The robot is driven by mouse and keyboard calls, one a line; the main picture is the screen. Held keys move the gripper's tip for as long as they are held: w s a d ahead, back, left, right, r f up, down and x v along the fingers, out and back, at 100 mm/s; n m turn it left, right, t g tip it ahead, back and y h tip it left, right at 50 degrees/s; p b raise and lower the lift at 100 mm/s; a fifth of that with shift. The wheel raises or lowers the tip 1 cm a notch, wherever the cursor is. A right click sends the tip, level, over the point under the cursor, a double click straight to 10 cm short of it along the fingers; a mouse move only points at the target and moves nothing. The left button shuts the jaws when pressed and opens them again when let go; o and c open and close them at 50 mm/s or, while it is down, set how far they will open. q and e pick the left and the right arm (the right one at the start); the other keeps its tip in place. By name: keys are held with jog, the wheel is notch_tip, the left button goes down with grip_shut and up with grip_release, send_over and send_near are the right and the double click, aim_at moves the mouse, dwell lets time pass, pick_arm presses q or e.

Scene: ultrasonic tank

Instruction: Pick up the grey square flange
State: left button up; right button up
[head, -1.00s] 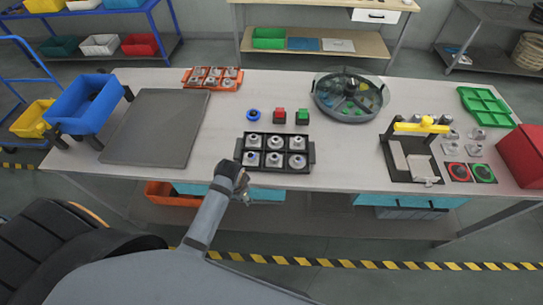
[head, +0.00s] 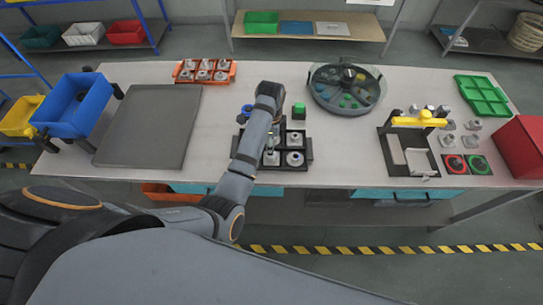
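The black compartment tray (head: 309,150) stands near the table's front edge and holds several grey flanges. Two show clearly, one at the right rear (head: 295,139) and one at the right front (head: 294,158). They are too small for me to tell which is square. My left arm reaches over the tray and hides its left part. My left gripper (head: 272,143) points down over the tray's middle, largely covered by my own forearm; I cannot tell whether its fingers are open or touch a flange. My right gripper is not in view.
A round divided tank (head: 346,88) is behind right. More grey parts (head: 473,125) lie by the yellow-handled fixture (head: 418,122). A grey mat (head: 150,125) lies left.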

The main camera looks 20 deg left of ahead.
aim_at(274, 162)
pick_arm(q)
jog(key=shift+w+f, duration=0.2)
jog(key=shift+f, duration=0.65)
jog(key=f, duration=0.1)
jog(key=f+p, duration=0.1)
jog(key=f, duration=0.1)
jog(key=f+p, duration=0.1)
jog(key=shift+s+d+f, duration=0.2)
jog(key=shift+s+f, duration=0.05)
jog(key=shift+w+f, duration=0.1)
jog(key=shift+f, duration=0.2)
jog(key=c, duration=1.2)
jog(key=shift+r, duration=0.1)
grip_shut()
